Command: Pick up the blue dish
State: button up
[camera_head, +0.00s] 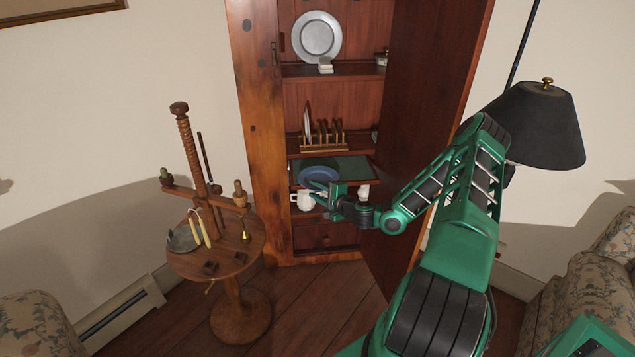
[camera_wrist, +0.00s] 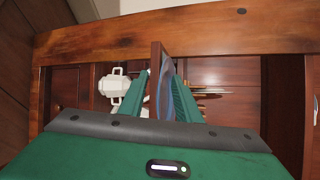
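The blue dish (camera_head: 318,174) lies on a green-topped shelf (camera_head: 350,166) inside the wooden cabinet. My gripper (camera_head: 327,196) is at the front edge of that shelf, by the near rim of the dish. In the wrist view, my gripper (camera_wrist: 160,95) has its two green fingers apart. The dish (camera_wrist: 166,78) shows edge-on between them, close to the right finger, beside the brown shelf edge (camera_wrist: 155,65). I cannot tell whether either finger touches the dish. My gripper hides part of the dish's near side in the head view.
A white pot (camera_head: 303,200) stands on the shelf below. A plate rack (camera_head: 324,139) and a pewter plate (camera_head: 317,38) are above. The open cabinet door (camera_head: 432,90) stands close to my arm at right. A wooden candle stand (camera_head: 225,245) is at left.

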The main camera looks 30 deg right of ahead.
jog(key=shift+w, duration=0.2)
grip_shut()
jog(key=shift+r, duration=0.1)
